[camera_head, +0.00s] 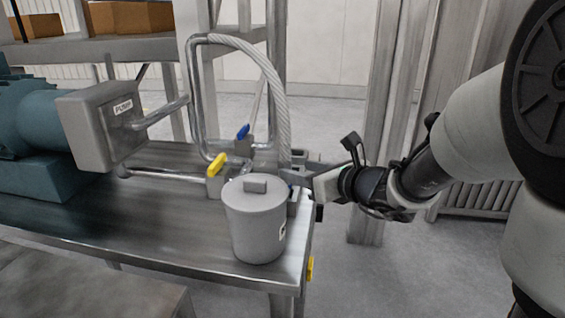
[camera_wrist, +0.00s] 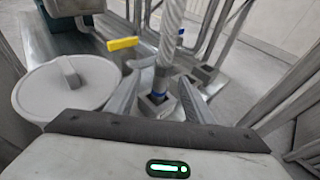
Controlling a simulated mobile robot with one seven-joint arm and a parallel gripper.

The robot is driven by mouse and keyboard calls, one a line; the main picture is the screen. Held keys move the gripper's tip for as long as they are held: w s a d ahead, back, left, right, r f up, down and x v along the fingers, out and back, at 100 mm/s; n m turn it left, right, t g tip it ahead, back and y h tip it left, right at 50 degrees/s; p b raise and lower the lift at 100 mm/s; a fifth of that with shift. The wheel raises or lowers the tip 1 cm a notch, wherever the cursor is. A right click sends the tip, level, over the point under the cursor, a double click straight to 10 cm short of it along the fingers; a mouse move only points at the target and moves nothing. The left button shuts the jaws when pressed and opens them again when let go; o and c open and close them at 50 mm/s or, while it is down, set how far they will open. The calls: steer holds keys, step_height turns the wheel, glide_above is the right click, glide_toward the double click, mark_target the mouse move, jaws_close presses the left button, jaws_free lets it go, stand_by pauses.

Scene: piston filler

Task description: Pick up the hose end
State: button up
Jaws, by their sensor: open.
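The braided grey hose (camera_head: 272,88) arches over from the pipework and hangs down behind the lidded pot. In the wrist view its lower end (camera_wrist: 164,62) comes down to a small square holder (camera_wrist: 157,106), with a bit of blue at the bottom. My gripper (camera_wrist: 160,97) is open, with one finger on each side of the hose end. I cannot tell whether either finger touches it. In the head view my gripper (camera_head: 304,184) reaches in from the right at the table's corner. The lowest part of the hose is partly hidden there.
The grey lidded pot (camera_head: 258,222) stands close by at the table's front corner, left of my gripper in the wrist view (camera_wrist: 62,88). A yellow-handled valve (camera_head: 216,166) and a blue-handled valve (camera_head: 243,132) stand behind it. The steel table (camera_head: 150,225) is bare at front left.

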mark_target(289, 166)
steer(key=shift+d+x, duration=0.1)
steer(key=shift+x, duration=1.5)
steer(key=shift+d+x, duration=0.15)
steer(key=shift+x, duration=1.4)
steer(key=shift+w+f, duration=0.1)
steer(key=shift+w, duration=0.05)
steer(key=shift+c, duration=0.2)
jaws_close()
